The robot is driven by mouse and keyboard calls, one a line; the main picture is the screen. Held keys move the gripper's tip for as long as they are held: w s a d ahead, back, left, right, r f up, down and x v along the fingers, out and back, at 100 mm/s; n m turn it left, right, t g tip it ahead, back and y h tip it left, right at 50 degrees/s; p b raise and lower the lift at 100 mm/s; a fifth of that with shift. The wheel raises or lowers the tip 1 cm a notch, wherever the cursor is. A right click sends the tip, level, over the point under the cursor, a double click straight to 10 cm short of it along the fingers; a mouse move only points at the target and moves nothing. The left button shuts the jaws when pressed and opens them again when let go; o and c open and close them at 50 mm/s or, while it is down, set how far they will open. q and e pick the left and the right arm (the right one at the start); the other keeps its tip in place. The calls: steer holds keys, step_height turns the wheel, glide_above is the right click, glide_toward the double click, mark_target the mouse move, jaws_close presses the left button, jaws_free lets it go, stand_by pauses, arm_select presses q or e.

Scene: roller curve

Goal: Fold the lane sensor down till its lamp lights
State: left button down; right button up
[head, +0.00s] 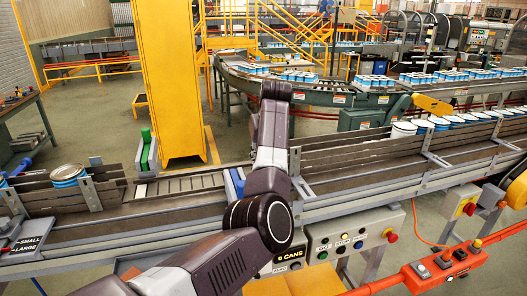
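I cannot pick out the lane sensor or a lit lamp on it for certain. A green upright piece (146,152) stands at the far side of the near conveyor (400,160), left of centre. A blue piece (236,185) sits on the same conveyor beside my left arm, partly hidden by it. My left arm comes in from the lower left, bends in front of the conveyor and reaches up over the belt. It covers part of the belt and what lies behind. Its gripper fingers do not show. My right arm and gripper are not in view.
A blue-banded can (69,175) stands on the conveyor's left part, near a SMALL/LARGE plate (24,243). Several cans (440,123) line its right part. A button box (345,238) hangs on the front. An orange rail with a control box (445,268) crosses lower right. A yellow column (168,80) stands behind.

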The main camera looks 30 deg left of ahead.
arm_select(q)
steer(key=shift+f, duration=0.25)
steer(key=shift+f+g+h, duration=0.2)
steer(key=shift+g+h, duration=0.2)
steer(key=shift+g, duration=0.1)
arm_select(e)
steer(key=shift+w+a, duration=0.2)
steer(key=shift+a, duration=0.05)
arm_select(q)
steer(key=c, duration=1.9)
jaws_free()
steer(key=shift+a, duration=0.1)
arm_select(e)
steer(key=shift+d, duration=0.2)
arm_select(q)
steer(key=shift+w+r, duration=0.1)
steer(key=shift+r, duration=0.2)
steer(key=v, duration=1.1)
steer(key=shift+s+d+r, duration=0.2)
steer(key=shift+s+d, duration=0.05)
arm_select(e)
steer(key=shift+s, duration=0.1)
